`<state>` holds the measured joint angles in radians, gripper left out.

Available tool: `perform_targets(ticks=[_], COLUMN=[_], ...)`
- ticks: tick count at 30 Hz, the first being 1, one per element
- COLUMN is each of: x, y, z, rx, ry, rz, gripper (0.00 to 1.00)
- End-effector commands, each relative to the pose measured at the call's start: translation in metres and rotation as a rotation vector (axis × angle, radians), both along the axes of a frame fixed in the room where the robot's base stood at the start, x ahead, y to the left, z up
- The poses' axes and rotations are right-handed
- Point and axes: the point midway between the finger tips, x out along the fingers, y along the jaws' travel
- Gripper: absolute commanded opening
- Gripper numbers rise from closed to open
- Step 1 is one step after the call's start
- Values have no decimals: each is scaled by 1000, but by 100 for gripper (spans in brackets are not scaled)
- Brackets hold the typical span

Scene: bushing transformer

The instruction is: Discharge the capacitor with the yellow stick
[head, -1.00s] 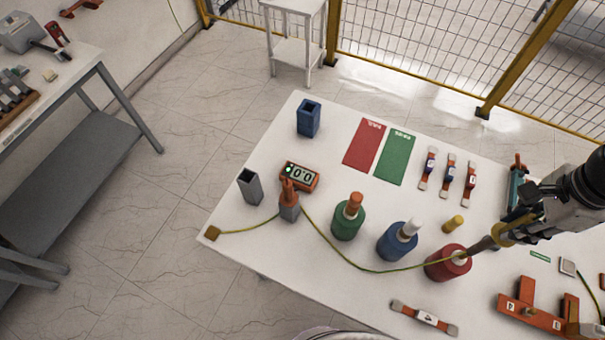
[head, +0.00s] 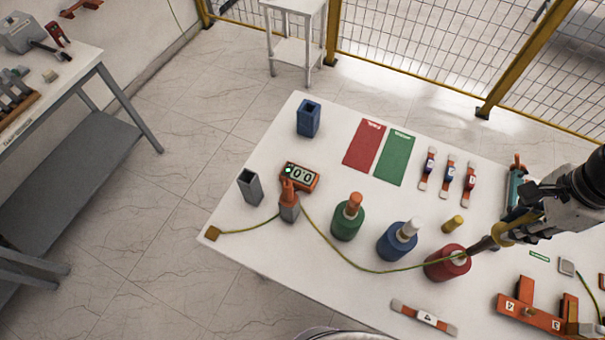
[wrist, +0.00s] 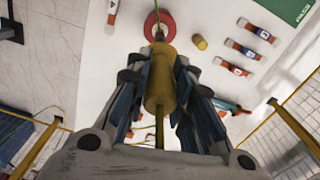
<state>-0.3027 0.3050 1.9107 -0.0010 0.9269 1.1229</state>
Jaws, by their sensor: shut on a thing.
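My gripper (head: 508,232) is shut on the yellow stick (head: 483,244) at the right of the white table. In the wrist view the stick's yellow handle (wrist: 160,82) lies between the fingers of my gripper (wrist: 159,66). The stick's grey end reaches to the top of a red cylinder (head: 440,270), which also shows in the wrist view (wrist: 151,27). The tip appears to be at its pale terminal; I cannot tell whether they touch. A yellow-green cable (head: 340,253) runs from the tip area to a brass-coloured block (head: 213,233) at the table corner. No capacitor label is readable.
A blue cylinder (head: 394,247) and a green cylinder (head: 345,225) stand left of the red one. An orange meter (head: 300,176) lies further left. A small yellow cylinder (head: 453,223) stands close by. An orange bracket (head: 527,306) is at the lower right.

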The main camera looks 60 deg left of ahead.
Motion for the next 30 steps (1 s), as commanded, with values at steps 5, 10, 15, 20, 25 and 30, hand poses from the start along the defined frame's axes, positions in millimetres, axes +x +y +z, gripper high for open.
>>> perform_targets(ticks=[5, 10, 15, 20, 25, 30], x=[1, 1, 0, 0, 1, 0], y=[0, 0, 0, 0, 0, 0], z=[18, 31, 45, 58, 68, 67], rx=[1, 1, 1, 1, 1, 0], ry=[-2, -2, -2, -2, -2, -1], rz=[0, 0, 0, 0, 0, 0], gripper=[0, 0, 0, 0, 0, 0])
